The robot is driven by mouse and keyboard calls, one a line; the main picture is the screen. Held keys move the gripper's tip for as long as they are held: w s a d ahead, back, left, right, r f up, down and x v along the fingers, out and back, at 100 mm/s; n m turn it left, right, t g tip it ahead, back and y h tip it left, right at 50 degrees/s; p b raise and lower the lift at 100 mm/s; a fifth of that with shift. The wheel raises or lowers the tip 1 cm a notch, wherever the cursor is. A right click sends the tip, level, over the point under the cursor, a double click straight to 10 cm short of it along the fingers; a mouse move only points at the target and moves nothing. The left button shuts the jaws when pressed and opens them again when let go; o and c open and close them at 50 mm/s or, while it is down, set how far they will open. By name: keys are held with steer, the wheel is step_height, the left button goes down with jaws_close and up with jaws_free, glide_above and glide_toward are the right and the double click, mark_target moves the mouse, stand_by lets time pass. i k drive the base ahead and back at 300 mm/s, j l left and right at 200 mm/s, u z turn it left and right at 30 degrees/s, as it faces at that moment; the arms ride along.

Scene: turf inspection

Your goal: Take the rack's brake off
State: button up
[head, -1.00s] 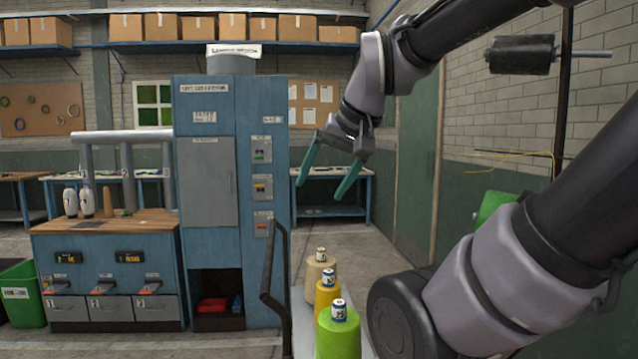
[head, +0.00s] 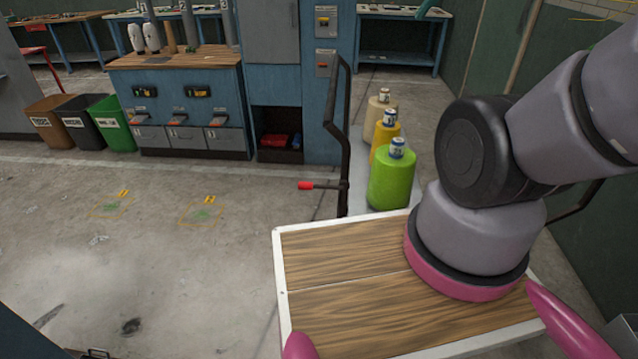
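The rack (head: 350,205) is a grey trolley right of center in the head view, with a black upright handle (head: 340,130) at its left. A lever with a red grip (head: 320,185) sticks out to the left from the foot of that handle; it looks like the brake.
My wood-topped deck fills the lower right. A blue cabinet (head: 333,100) and a workbench with drawers (head: 185,100) stand behind. Brown, black and green bins (head: 108,125) are at the left. The floor left of the rack is open, with yellow-marked patches (head: 203,212).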

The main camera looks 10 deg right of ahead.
mark_target(344, 185)
steer(key=k+j+z, duration=0.15)
steer(key=k+z, duration=0.15)
steer(key=z, duration=0.2)
steer(key=k+z, duration=0.3)
steer(key=z, duration=0.2)
